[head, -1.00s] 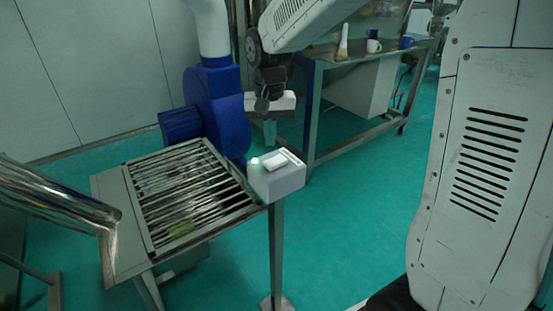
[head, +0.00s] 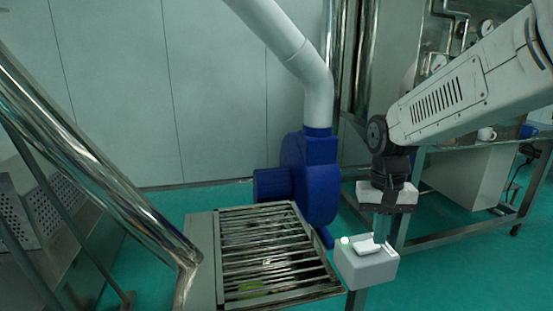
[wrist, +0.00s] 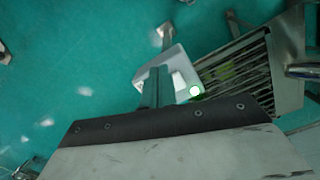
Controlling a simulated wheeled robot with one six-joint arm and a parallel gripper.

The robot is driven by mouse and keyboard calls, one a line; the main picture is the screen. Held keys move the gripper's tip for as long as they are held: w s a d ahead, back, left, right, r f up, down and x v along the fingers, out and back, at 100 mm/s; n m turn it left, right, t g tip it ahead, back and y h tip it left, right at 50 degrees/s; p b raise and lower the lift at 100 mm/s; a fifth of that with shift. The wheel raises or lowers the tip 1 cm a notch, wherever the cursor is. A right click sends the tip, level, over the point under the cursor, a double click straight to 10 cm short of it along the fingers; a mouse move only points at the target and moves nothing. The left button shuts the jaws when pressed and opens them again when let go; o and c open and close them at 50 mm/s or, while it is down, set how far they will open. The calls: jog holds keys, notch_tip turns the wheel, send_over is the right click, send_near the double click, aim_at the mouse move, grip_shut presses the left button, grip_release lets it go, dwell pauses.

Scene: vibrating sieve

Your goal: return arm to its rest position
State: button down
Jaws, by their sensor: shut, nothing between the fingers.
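My arm (head: 465,92) reaches in from the right in the head view and bends down at the wrist. My gripper (head: 381,228) points downward, its fingers together and empty, over or just behind a small white control box. Its shut fingers also show in the wrist view (wrist: 156,88), in front of the box. The control box (head: 366,270) stands on a post and has a lit green light and a white switch on top. The picture does not settle whether the fingertips touch the switch.
The sieve's slatted grate (head: 272,252) lies left of the box, with a green patch under its slats. A blue blower (head: 311,180) stands behind. A shiny metal pipe (head: 95,165) slants in from the left. A steel table (head: 470,230) with mugs stands at the right.

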jog(key=s+d+r+n+t, duration=0.1)
jog(key=s+r, duration=0.1)
jog(key=s, duration=0.9)
jog(key=s+d+r+t, duration=0.1)
jog(key=s+r, duration=0.1)
jog(key=s, duration=0.8)
jog(key=shift+s+d+r+n+t, duration=0.3)
jog(key=shift+s+d+r+n, duration=0.05)
jog(key=shift+s+n, duration=0.05)
